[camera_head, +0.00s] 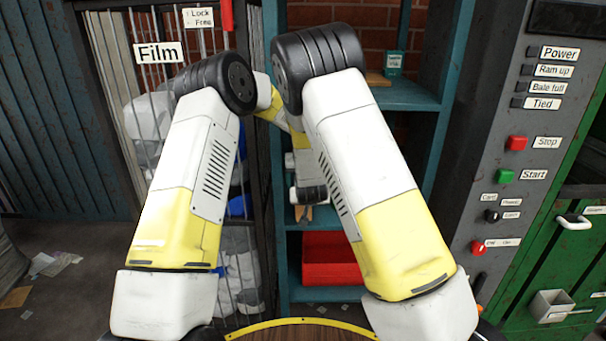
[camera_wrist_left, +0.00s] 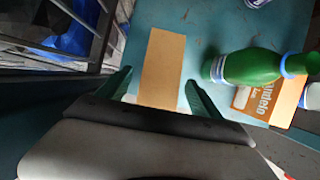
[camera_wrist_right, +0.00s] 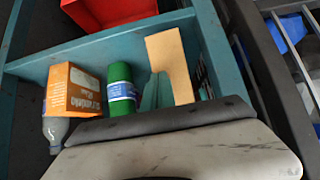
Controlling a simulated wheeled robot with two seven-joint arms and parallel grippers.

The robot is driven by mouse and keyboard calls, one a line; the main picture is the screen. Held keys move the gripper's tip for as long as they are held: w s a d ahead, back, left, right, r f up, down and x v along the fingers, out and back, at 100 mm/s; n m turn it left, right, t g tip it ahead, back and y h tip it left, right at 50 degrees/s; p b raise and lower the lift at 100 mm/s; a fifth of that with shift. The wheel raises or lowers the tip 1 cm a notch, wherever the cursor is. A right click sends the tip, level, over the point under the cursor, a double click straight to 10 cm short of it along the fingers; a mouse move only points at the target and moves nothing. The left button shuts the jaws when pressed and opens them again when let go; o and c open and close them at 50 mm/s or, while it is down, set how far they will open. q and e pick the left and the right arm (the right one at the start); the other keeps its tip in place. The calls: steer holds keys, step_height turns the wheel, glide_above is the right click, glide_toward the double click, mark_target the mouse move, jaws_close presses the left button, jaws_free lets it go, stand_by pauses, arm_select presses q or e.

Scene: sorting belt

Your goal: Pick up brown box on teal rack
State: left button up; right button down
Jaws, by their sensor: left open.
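The brown box (camera_wrist_left: 162,70) is a plain tan block on the teal rack (camera_wrist_left: 205,30). In the left wrist view, my left gripper (camera_wrist_left: 160,95) is open, with one finger on each side of the box's near end; I cannot tell whether they touch it. The box also shows in the right wrist view (camera_wrist_right: 170,65), standing on a shelf at the cage side. My right gripper (camera_wrist_right: 158,92) appears shut and empty, its fingers together in front of the box and the green bottle. In the head view my arms hide much of the rack (camera_head: 408,95).
A green bottle (camera_wrist_left: 248,67) and an orange carton (camera_wrist_left: 272,103) stand beside the box. A wire cage (camera_head: 115,75) borders the rack on the left. A red bin (camera_head: 330,260) sits on a lower shelf. A grey control panel (camera_head: 490,150) stands to the right.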

arm_select(q)
steer(key=shift+x, duration=2.35)
steer(key=c, duration=1.4)
arm_select(e)
steer(key=shift+r, duration=0.6)
steer(key=shift+r, duration=0.1)
steer(key=v, duration=1.2)
